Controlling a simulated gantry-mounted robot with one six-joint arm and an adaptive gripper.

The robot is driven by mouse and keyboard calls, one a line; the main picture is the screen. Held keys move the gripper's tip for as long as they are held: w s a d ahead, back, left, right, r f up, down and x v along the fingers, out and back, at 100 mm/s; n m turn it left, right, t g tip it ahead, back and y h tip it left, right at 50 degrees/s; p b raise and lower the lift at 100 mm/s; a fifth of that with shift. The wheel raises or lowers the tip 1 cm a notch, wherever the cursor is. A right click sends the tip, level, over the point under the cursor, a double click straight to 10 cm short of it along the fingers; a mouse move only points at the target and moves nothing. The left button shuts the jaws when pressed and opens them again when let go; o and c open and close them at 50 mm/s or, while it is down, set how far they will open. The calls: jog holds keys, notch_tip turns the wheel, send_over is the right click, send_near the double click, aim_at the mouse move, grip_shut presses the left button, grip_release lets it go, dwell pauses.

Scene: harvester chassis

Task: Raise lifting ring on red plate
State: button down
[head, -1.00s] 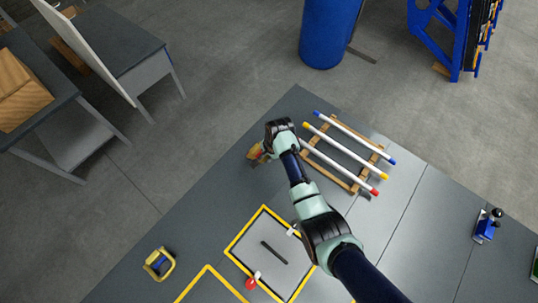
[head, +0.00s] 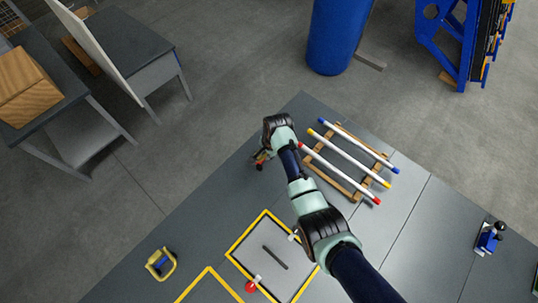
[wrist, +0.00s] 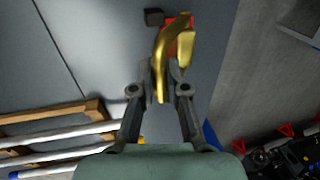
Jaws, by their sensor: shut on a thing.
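The red plate (wrist: 172,21) shows at the top of the wrist view, partly hidden behind the gold lifting ring (wrist: 160,62). The ring is a curved gold bar. One end is over the red plate and the other is between my fingers. My gripper (wrist: 160,76) is shut on the ring, with one finger on each side. In the head view my gripper (head: 263,160) is at the far left edge of the grey table. There my wrist hides most of the ring and plate, and only a small red and gold patch shows.
A small dark block (wrist: 153,17) is beside the red plate. A wooden rack (head: 334,175) with white, colour-tipped rods lies to the right of my gripper. The table between is bare.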

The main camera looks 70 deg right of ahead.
jog(key=shift+w+d+r, duration=0.15)
jog(key=shift+w+r, duration=0.1)
jog(key=shift+w, duration=0.25)
jog(key=shift+w+d+r, duration=0.15)
jog(key=shift+w+r, duration=0.1)
jog(key=shift+w, duration=0.2)
jog(key=w+b, duration=0.1)
jog(key=w+d+b, duration=0.1)
jog(key=w+b, duration=0.1)
jog(key=shift+r, duration=0.15)
